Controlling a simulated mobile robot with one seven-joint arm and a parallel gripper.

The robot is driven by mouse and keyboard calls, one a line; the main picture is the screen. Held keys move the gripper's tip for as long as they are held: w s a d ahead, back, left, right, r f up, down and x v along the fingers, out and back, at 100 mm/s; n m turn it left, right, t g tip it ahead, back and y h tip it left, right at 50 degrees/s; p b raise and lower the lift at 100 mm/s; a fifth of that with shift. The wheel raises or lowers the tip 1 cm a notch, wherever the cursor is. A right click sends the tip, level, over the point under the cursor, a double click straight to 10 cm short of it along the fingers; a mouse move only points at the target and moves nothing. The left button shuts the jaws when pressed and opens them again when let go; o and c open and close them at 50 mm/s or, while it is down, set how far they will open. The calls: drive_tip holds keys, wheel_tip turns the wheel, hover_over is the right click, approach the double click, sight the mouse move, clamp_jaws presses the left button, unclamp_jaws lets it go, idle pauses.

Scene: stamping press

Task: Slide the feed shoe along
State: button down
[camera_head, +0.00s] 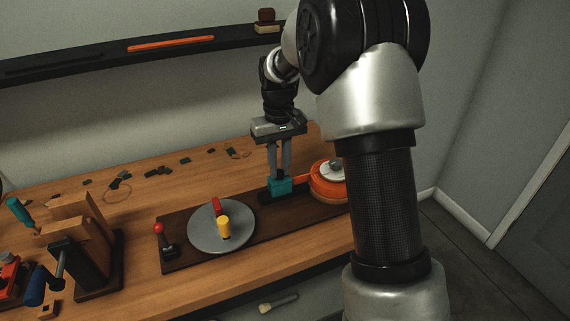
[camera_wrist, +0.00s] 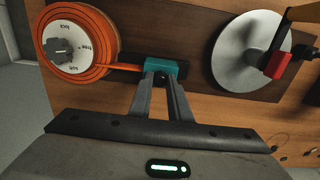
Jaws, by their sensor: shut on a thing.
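The feed shoe, a teal block (camera_head: 281,186), sits on the dark brown base board (camera_head: 180,216), between the grey disc and the orange coil. My gripper (camera_head: 279,176) reaches down from above and is shut on the teal block. In the wrist view the two fingers (camera_wrist: 165,80) meet at the teal block (camera_wrist: 180,68); the fingers hide part of it. An orange strip (camera_wrist: 120,67) runs from the orange coil (camera_wrist: 102,45) to the block. The coil also shows in the head view (camera_head: 328,188).
A grey disc (camera_head: 205,236) carries a red piece (camera_head: 216,206) and a yellow piece (camera_head: 224,226). A red-knobbed lever (camera_head: 159,229) stands left of it. A wooden stand with a clamp (camera_head: 97,258) is farther left. Small dark scraps lie at the back. A shelf (camera_head: 110,58) crosses the wall.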

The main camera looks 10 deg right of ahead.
drive_tip(key=shift+s+a+r, duration=0.15)
drive_tip(key=shift+a, duration=0.85)
drive_tip(key=shift+s+a+r, duration=0.1)
drive_tip(key=shift+a+r, duration=0.05)
drive_tip(key=shift+a, duration=0.85)
drive_tip(key=c, duration=1.6)
unclamp_jaws()
drive_tip(key=shift+o, duration=0.2)
drive_tip(key=shift+f, duration=0.1)
drive_tip(key=shift+s, duration=0.1)
drive_tip(key=s+d+r+t+p, duration=0.1)
drive_tip(key=s+r+p, duration=0.15)
drive_tip(key=r, duration=0.85)
drive_tip(key=s+d+r+p, duration=0.1)
drive_tip(key=s+r, duration=0.2)
drive_tip(key=r, duration=0.9)
drive_tip(key=s+d+m+t+p, duration=0.1)
drive_tip(key=s+d+t+p, duration=0.1)
drive_tip(key=s, duration=0.9)
drive_tip(key=s+d+m+t+p, duration=0.1)
drive_tip(key=s+d+t+p, duration=0.1)
drive_tip(key=s, duration=0.9)
drive_tip(key=shift+s+t+p, duration=0.2)
drive_tip(key=shift+t+p, duration=0.1)
drive_tip(key=shift+p, duration=0.1)
